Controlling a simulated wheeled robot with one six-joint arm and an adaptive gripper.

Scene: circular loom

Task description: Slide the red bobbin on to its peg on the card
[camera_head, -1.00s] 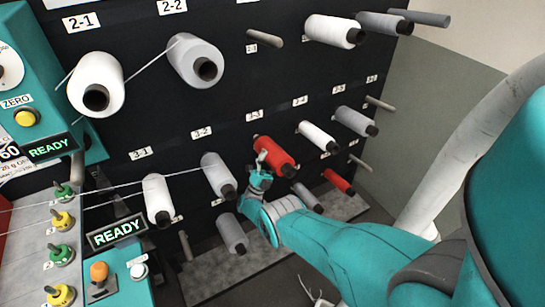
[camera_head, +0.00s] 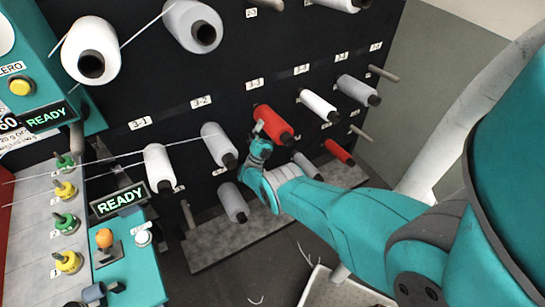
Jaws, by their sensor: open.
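A red bobbin (camera_head: 273,124) with a dark core end sits on the black card, just below the 3-3 label (camera_head: 255,84), in line with the row's other bobbins. Its peg is hidden behind it. My gripper (camera_head: 258,131) is open at the bobbin's lower left side, and its fingertips overlap the bobbin's left edge in the picture. I cannot tell whether they touch it. A second red bobbin (camera_head: 339,151) sits lower right on the card.
Grey bobbins (camera_head: 219,145) and (camera_head: 233,202) are left of and below my gripper; a white bobbin (camera_head: 318,105) is to the right. Bare pegs (camera_head: 383,73) stick out at right. Taut threads cross at left. A white tray (camera_head: 335,290) stands below.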

